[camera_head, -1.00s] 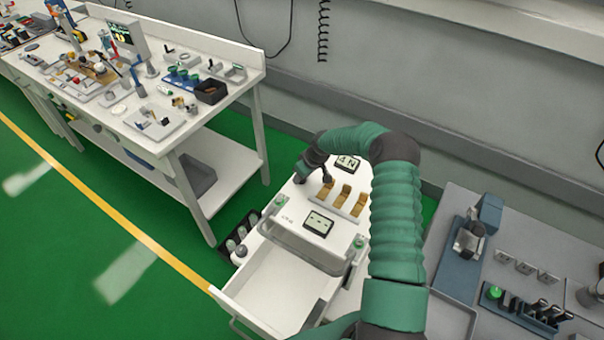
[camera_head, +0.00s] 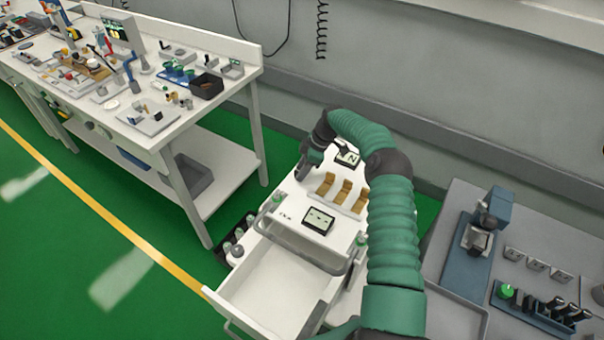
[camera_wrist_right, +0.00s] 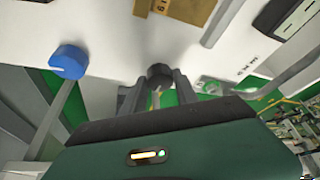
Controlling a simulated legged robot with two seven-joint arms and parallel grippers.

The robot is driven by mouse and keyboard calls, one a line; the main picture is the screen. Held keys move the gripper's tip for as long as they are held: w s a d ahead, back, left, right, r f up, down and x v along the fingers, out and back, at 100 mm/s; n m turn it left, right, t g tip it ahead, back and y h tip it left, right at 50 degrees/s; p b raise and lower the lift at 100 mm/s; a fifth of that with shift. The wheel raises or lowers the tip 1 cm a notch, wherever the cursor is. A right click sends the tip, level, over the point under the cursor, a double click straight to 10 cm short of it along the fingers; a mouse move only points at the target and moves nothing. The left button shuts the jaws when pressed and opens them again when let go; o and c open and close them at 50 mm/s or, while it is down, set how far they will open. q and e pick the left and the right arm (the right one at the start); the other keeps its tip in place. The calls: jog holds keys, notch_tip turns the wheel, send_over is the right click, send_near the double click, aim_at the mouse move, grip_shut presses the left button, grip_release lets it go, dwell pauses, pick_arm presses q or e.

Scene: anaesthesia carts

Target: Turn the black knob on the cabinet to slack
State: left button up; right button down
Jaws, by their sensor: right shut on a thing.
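The white cabinet (camera_head: 284,213) stands in the middle of the head view. The black knob (camera_wrist_right: 160,74) is a small dark round piece on the cabinet's white surface in the right wrist view. My right gripper (camera_wrist_right: 159,91) has one grey finger on each side of the knob and is shut on it. In the head view my right gripper (camera_head: 303,170) is at the cabinet's far left edge, where the hand hides the knob. A blue round knob (camera_wrist_right: 70,62) sits left of the gripper in the wrist view. My left gripper is not in view.
Tan blocks (camera_head: 343,191) and a black-framed panel (camera_head: 318,221) lie on the cabinet top. An open empty drawer (camera_head: 272,287) sticks out at the front. A cluttered white bench (camera_head: 215,112) is at left, a grey table (camera_head: 528,222) at right.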

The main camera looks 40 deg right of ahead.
jog(key=shift+w+n, duration=0.1)
jog(key=shift+n, duration=0.2)
jog(key=c, duration=1.4)
grip_release()
jog(key=o, duration=0.5)
jog(key=shift+w+f, duration=0.1)
jog(key=shift+f, duration=0.05)
jog(key=shift+c, duration=0.2)
jog(key=shift+d+r, duration=0.1)
jog(key=shift+r, duration=0.15)
jog(key=p+v, duration=0.1)
jog(key=v, duration=1.5)
jog(key=shift+d+r, duration=0.15)
jog(key=shift+d, duration=0.05)
